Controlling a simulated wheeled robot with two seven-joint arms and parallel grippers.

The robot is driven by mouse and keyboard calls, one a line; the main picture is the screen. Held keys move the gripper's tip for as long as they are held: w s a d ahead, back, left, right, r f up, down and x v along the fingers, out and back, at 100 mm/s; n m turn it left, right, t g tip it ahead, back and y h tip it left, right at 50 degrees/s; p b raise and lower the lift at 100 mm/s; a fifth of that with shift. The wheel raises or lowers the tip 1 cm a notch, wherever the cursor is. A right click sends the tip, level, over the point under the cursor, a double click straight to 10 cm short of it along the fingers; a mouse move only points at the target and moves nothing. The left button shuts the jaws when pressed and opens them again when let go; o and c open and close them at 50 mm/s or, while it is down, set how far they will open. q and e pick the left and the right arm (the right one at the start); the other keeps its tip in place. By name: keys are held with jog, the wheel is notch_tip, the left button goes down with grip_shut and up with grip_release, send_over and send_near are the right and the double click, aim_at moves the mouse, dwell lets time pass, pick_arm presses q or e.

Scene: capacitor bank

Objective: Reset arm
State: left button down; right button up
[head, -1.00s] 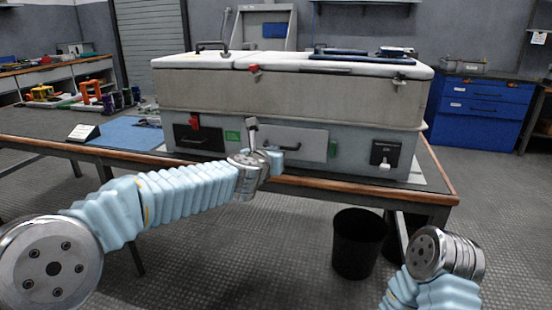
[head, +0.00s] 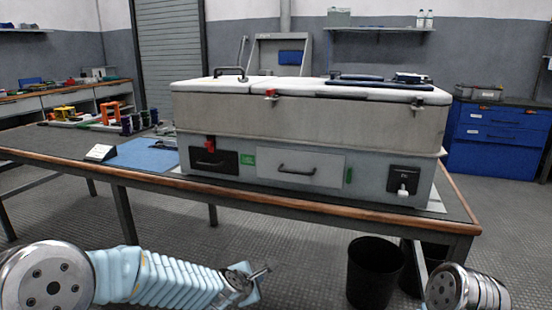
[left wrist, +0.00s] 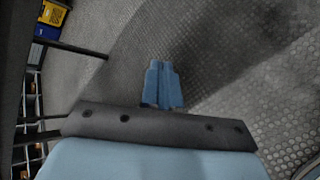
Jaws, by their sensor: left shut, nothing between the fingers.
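My left arm reaches in low from the left in the head view. Its gripper (head: 251,296) is below and in front of the bench, apart from the capacitor bank (head: 310,125). The left wrist view shows its two blue fingers (left wrist: 163,86) together with nothing between them, over the textured floor. The capacitor bank is a large grey box with a pale lid on the bench. Its front has a closed drawer with a black handle (head: 297,170). Only a link of my right arm shows at the lower right; the right gripper is out of view.
The bench (head: 330,208) with its wooden edge stands above and beyond my left gripper. A black bin (head: 375,273) is on the floor to the right. A blue mat (head: 143,156) and several spools lie on the bench's left. A blue cabinet (head: 497,140) stands at the back right.

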pick_arm(q)
jog(key=s+a+f+m+g, duration=0.2)
jog(key=s+f+m, duration=0.15)
jog(key=f, duration=0.35)
jog(key=s+a+f+m+g, duration=0.1)
jog(key=s+a+f+m, duration=0.2)
jog(key=f, duration=0.4)
jog(key=s+f+m+g, duration=0.3)
jog(key=s+f+m, duration=0.3)
jog(key=s, duration=0.5)
jog(key=s+a+f+m+g, duration=0.1)
jog(key=s+f+m+g, duration=0.2)
jog(key=s+f+m, duration=0.3)
jog(key=s+f, duration=0.2)
jog(key=s, duration=0.3)
jog(key=shift+s+a+f+h, duration=0.25)
jog(key=shift+s+f+h, duration=0.05)
jog(key=shift+s, duration=0.1)
jog(key=shift+w+m, duration=0.1)
jog(key=shift+m, duration=0.15)
